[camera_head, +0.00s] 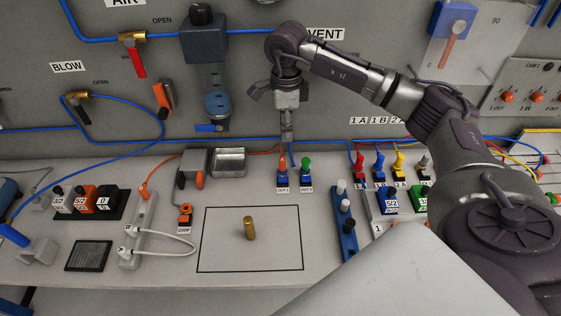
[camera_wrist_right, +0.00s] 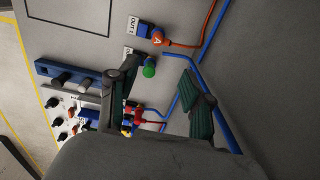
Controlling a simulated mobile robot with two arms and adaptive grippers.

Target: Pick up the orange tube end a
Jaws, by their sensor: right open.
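The orange tube end a (camera_head: 282,162) stands in a blue fitting labelled OUT 1 on the bench. In the right wrist view this orange end (camera_wrist_right: 158,38) shows a letter A, and its orange tube leads off to the upper right. My right gripper (camera_head: 287,136) hangs down from above, close over or behind the orange end; the exact gap is hard to tell. In the right wrist view the open fingers (camera_wrist_right: 159,67) are apart and empty, with the orange end beyond their tips. My left gripper is not in view.
A green end (camera_head: 306,163) in its own blue fitting stands close beside the orange one. A metal tray (camera_head: 229,162) and a grey box stand to the left. Red, blue and yellow ends stand to the right. A brass cylinder (camera_head: 250,228) stands in a black-outlined area.

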